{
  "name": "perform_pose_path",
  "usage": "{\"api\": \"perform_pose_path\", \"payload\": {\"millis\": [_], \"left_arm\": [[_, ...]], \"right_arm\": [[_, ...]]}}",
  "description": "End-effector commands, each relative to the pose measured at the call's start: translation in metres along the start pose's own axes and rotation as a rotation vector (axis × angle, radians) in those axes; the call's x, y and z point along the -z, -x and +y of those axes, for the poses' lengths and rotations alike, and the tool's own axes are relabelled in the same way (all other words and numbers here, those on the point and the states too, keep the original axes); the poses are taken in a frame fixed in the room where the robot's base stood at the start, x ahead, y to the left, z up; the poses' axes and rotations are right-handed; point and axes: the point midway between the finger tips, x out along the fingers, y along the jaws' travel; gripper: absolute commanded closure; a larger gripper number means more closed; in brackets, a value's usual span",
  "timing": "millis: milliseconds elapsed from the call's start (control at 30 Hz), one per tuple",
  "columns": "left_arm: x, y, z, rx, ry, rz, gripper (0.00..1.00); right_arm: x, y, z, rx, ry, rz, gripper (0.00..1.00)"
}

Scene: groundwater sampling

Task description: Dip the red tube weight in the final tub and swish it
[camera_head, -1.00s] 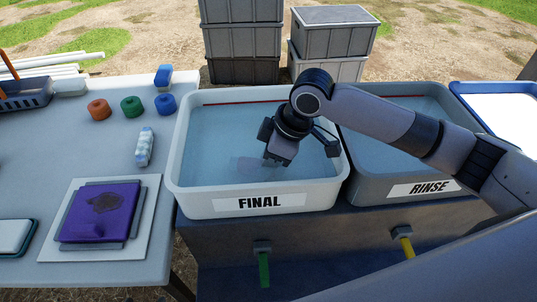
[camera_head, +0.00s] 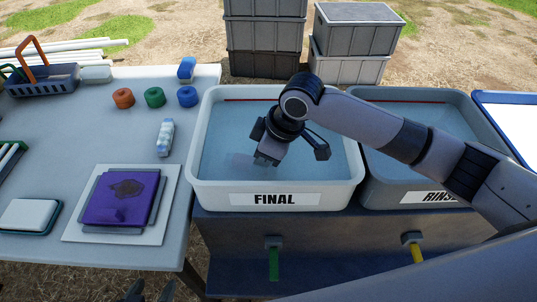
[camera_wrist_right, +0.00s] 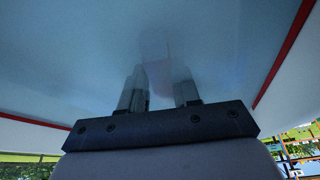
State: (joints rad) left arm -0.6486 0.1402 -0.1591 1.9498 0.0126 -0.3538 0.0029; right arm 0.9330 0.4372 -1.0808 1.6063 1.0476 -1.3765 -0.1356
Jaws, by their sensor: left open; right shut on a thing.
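The light-grey FINAL tub (camera_head: 195,160) stands right of the table and holds bluish water. My right gripper (camera_head: 268,160) reaches down into this tub from the right, its fingertips at or under the water. In the right wrist view its two fingers (camera_wrist_right: 159,88) are closed about a faint, blurred reddish shape (camera_wrist_right: 158,72), which seems to be the red tube weight. The water blurs it, and in the head view I cannot make the weight out. My left gripper (camera_head: 150,292) shows only as dark fingertips at the bottom edge, open and empty.
The RINSE tub (camera_head: 380,195) stands close on the right, partly behind my right arm. The table holds orange, green and blue rings (camera_head: 155,97), a purple pad (camera_head: 120,195) on a white board, and a basket (camera_head: 40,82). Grey crates (camera_head: 265,35) stand behind.

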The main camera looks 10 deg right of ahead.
Motion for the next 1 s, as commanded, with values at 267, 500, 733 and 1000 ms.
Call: {"api": "perform_pose_path", "payload": {"millis": [267,500,733,1000], "left_arm": [[0.018,0.014,0.000,0.000,0.000,-0.001,0.34],[0.032,0.023,0.000,0.000,0.000,-0.001,0.34],[0.042,0.032,0.000,0.000,0.000,-0.001,0.34],[0.045,0.034,0.000,0.000,0.000,0.000,0.34]], "right_arm": [[-0.027,0.015,0.008,-0.001,-0.004,-0.002,1.00],[-0.053,0.025,0.016,-0.001,-0.003,-0.001,1.00],[-0.078,0.033,0.023,0.000,-0.002,-0.002,1.00],[-0.089,0.036,0.026,0.000,0.000,0.001,1.00]]}}
